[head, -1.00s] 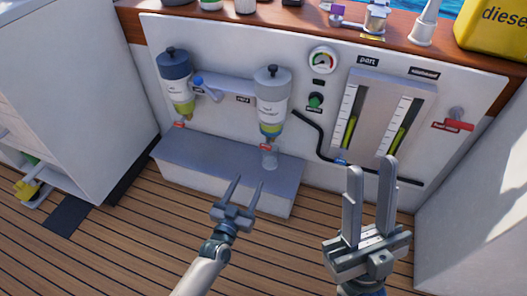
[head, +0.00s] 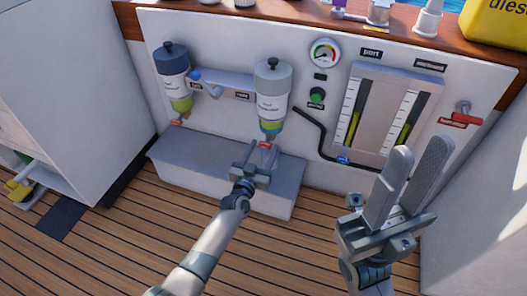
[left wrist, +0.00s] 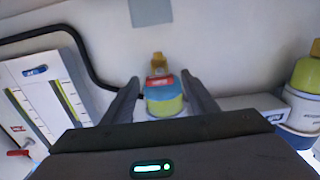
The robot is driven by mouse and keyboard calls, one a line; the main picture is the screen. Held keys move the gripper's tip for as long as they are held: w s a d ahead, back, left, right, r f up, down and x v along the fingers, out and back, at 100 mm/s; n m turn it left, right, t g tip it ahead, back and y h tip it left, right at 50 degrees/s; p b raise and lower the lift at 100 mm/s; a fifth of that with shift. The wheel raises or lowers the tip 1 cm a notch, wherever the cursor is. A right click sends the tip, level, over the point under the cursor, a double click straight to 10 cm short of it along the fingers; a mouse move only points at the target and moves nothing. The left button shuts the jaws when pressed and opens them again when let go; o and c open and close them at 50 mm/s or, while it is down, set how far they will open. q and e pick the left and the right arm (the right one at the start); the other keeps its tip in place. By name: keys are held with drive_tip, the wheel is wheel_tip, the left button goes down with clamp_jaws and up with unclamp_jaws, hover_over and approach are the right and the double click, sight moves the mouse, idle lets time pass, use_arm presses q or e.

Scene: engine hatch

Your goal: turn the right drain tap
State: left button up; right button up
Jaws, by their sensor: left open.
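The right drain tap (head: 266,146) is a small red handle under the right filter, which has a clear bowl (head: 272,122) with yellow-green liquid. My left gripper (head: 257,156) is open just in front of and below it. In the left wrist view the red tap (left wrist: 158,81) and its brass end (left wrist: 158,62) appear between the two open fingers (left wrist: 161,86), with a gap on each side. The head view partly hides the tap's lower part behind the gripper. My right gripper (head: 416,160) is open and empty, away at the right in front of the panel.
The left filter (head: 173,72) has a similar red tap (head: 176,122). A grey step (head: 185,160) lies below the filters. A black hose (head: 318,141) runs right of the right filter, towards the sight-gauge board (head: 384,110). A red valve handle (head: 461,119) is at far right.

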use_arm(q)
drive_tip(key=shift+w+d, duration=0.1)
drive_tip(key=shift+w, duration=0.15)
drive_tip(key=shift+c, duration=0.7)
drive_tip(key=c, duration=0.9)
